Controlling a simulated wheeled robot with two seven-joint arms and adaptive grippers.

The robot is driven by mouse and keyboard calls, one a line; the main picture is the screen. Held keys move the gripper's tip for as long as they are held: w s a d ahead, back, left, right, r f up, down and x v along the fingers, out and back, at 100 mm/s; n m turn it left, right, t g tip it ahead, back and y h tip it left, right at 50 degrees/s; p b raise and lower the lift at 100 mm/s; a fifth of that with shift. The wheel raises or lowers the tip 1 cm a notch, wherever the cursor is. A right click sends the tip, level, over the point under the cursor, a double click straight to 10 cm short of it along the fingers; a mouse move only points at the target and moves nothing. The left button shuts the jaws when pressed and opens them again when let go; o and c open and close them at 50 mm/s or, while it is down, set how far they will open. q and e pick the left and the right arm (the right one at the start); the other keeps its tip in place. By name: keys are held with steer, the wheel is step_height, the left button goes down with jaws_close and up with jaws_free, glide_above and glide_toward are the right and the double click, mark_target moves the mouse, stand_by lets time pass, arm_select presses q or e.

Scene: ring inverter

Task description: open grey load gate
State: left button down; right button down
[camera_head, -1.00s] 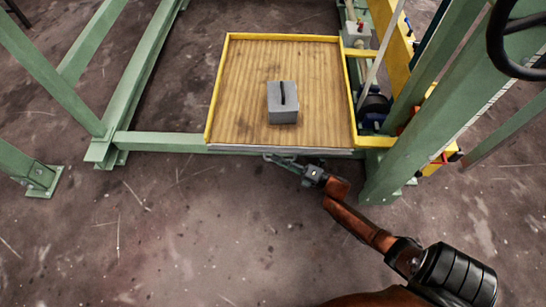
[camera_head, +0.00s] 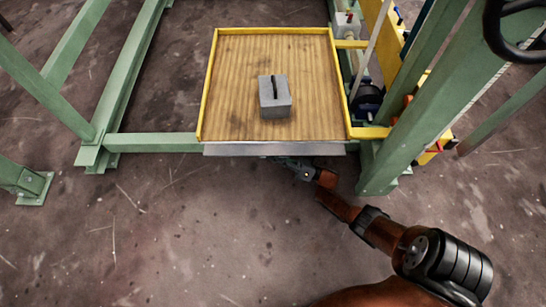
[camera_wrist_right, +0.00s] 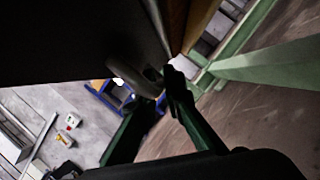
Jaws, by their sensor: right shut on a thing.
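The grey load gate (camera_head: 274,149) is a flat metal strip along the front edge of the yellow-rimmed wooden platform (camera_head: 342,95). Its broad face shows from above, tilted outward. My right gripper (camera_head: 276,160) is at the gate's underside, with its fingertips partly hidden by it. In the right wrist view a dark panel fills the upper left, with a rounded grey handle (camera_wrist_right: 128,76) below it. My right gripper (camera_wrist_right: 166,92) is shut on this handle there. My left gripper is not in view.
A grey block with a dark handle (camera_head: 275,97) stands on the platform. A green beam (camera_head: 150,143) runs left from the platform. The concrete floor in front (camera_head: 180,230) is clear.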

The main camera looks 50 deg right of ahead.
steer(key=shift+w+d+r+n, duration=0.1)
steer(key=shift+d+n, duration=0.05)
steer(key=shift+n, duration=0.15)
steer(key=c, duration=2.3)
jaws_free()
steer(key=v, duration=0.7)
steer(key=shift+s+d+f, duration=0.15)
steer(key=shift+s+f, duration=0.1)
